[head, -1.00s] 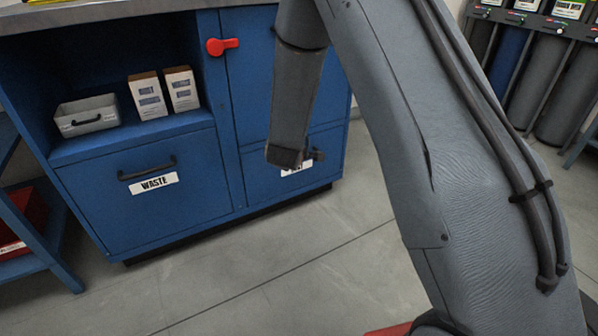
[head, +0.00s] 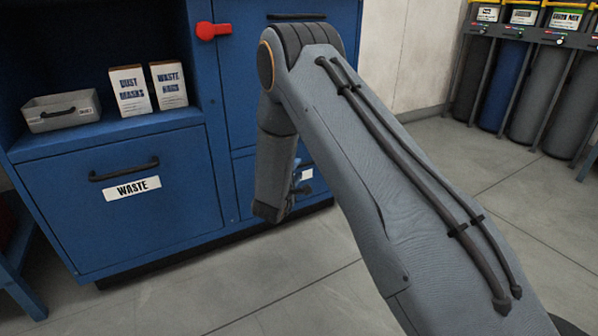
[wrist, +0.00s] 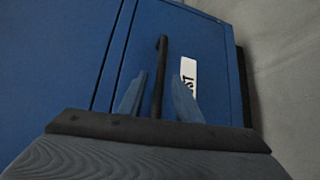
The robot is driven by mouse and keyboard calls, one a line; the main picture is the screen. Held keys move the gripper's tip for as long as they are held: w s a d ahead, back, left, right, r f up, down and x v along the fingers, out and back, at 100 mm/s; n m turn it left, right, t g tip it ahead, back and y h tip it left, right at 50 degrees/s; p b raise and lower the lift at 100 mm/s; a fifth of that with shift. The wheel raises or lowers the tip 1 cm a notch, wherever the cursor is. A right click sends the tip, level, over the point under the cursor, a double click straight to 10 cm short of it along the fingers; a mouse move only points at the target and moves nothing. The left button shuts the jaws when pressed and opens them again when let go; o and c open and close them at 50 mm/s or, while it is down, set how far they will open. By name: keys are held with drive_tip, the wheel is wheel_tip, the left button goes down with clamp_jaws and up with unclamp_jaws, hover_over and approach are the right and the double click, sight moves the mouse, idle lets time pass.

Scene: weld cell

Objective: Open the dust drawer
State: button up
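The dust drawer (wrist: 207,48) is a blue front low in the cabinet. It looks closed. Its white label (wrist: 189,77) is partly visible and ends in "ST". Its black bar handle (wrist: 162,58) runs lengthwise between the fingers of my gripper (wrist: 159,80) in the wrist view. The fingers stand apart, one on each side of the handle, with a gap on both sides. In the head view my arm hides most of the drawer (head: 245,186); the label (head: 305,173) shows just right of my wrist. The fingertips are mostly hidden there.
The waste drawer (head: 150,222) is closed at the left, below a shelf with a grey bin (head: 62,111) and two boxes (head: 130,88). A red latch (head: 212,30) sits on the door above. Gas cylinders (head: 505,90) stand at the back right. The floor in front is clear.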

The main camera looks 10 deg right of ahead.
sight(299, 167)
drive_tip(key=shift+b+x, duration=0.8)
drive_tip(key=shift+x, duration=1.15)
drive_tip(key=shift+c, duration=0.4)
clamp_jaws()
